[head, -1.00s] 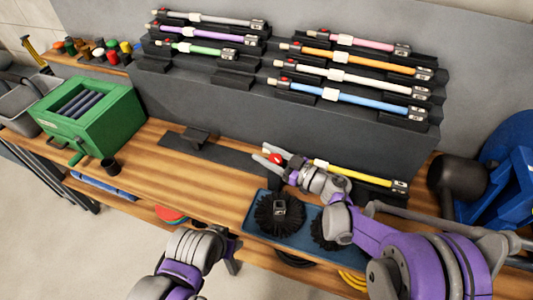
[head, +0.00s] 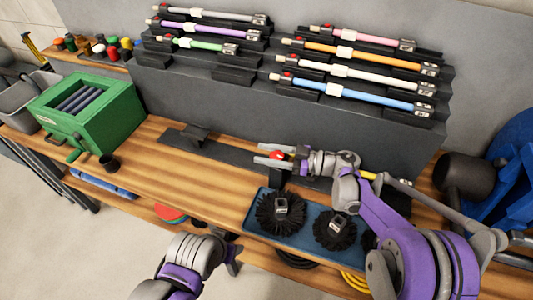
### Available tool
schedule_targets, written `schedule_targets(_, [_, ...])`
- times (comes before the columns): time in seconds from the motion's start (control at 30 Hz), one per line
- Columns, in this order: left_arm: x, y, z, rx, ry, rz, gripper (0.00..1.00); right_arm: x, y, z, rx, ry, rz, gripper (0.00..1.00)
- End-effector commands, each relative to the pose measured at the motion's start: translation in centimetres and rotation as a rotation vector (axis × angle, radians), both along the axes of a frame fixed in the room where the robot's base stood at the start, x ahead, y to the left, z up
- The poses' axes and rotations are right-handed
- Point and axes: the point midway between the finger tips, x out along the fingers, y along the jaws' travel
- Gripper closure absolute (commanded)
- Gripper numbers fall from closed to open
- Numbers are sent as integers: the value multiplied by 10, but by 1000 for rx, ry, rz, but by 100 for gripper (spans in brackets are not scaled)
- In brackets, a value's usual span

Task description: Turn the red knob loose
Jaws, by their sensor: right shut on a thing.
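The red knob (head: 277,155) is at the left end of the yellow-shafted rod (head: 368,175), which lies low along the back of the bench. My right gripper (head: 262,154) reaches in from the right, with its two grey fingers on either side of the knob, shut on it. My right wrist and forearm hide much of the rod.
A blue tray (head: 248,222) with black round brushes (head: 281,212) lies in front of the right gripper. Several coloured rods rest on the stepped rack (head: 250,120) behind. A green crank box (head: 92,110) stands at left. The bench between box and tray is mostly clear.

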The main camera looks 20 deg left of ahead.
Motion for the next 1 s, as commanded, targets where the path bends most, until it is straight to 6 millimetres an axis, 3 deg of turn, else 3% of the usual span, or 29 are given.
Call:
schedule_targets(0.1, [0, 0, 0, 0, 0, 0, 41, 0, 0, -1, -3, 0, -1, 100])
schedule_targets(0.13, [0, 0, 0, 0, 0, 0, 41, 0, 0, -1, -3, 0, -2, 44])
schedule_targets(0.27, [0, 0, 0, 0, 0, 0, 41, 0, 0, -1, -2, 0, -2, 21])
schedule_targets(0.67, [0, 0, -1, 0, 0, 0, 41, 1, -8, -1, -2, 0, -4, 20])
schedule_targets(1.0, [-1, 0, -7, 0, 2, 0, 41, 6, -72, -1, -3, 0, -7, 20])
